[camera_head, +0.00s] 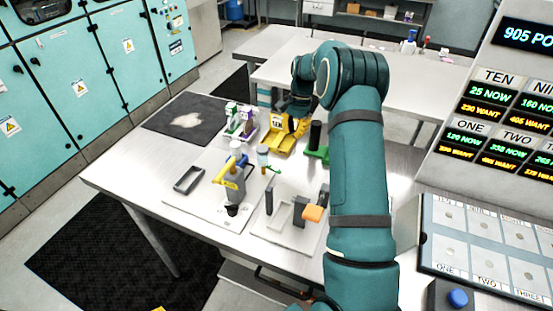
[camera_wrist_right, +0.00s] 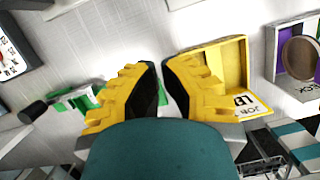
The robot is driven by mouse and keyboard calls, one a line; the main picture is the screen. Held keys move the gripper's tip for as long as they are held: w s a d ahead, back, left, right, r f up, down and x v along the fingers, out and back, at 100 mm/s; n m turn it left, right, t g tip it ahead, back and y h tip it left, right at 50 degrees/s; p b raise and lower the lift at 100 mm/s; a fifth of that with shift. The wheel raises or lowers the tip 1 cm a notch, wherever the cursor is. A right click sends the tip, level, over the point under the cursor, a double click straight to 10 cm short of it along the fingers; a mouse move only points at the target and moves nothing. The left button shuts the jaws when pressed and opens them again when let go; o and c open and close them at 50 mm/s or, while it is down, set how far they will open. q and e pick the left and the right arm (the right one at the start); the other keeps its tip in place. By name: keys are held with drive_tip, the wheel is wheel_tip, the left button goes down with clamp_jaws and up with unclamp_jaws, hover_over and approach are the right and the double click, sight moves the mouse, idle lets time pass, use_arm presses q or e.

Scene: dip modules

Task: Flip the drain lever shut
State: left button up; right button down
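Which part is the drain lever I cannot tell for sure. A small green lever (camera_head: 273,169) sits at a clear cylinder on the middle of the table, and a yellow handle (camera_head: 228,183) on a grey stand is beside it. My right gripper (camera_head: 298,122) is farther back, over or beside a yellow bin (camera_head: 282,146), apart from both levers. In the right wrist view my right gripper (camera_wrist_right: 161,88) has its yellow fingers apart with nothing between them. The yellow bin (camera_wrist_right: 232,62) with a label is right of the fingers. My left gripper is not clearly in view.
A green stand with a black post (camera_head: 316,135) is close to my right arm. An orange block (camera_head: 313,213) is on a grey fixture in front. White and purple modules (camera_head: 240,122) stand at the back left. A black mat (camera_head: 188,118) covers the table's far left.

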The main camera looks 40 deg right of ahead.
sight(283, 172)
drive_tip(key=shift+s, duration=0.1)
drive_tip(key=shift+f, duration=0.15)
drive_tip(key=x, duration=0.9)
drive_tip(key=shift+s+a+f+b, duration=0.1)
drive_tip(key=shift+a+f+b, duration=0.05)
drive_tip(key=shift+f+b, duration=0.15)
drive_tip(key=a, duration=0.2)
drive_tip(key=shift+s+a+r, duration=0.2)
drive_tip(key=shift+s+a, duration=0.35)
drive_tip(key=shift+a, duration=0.35)
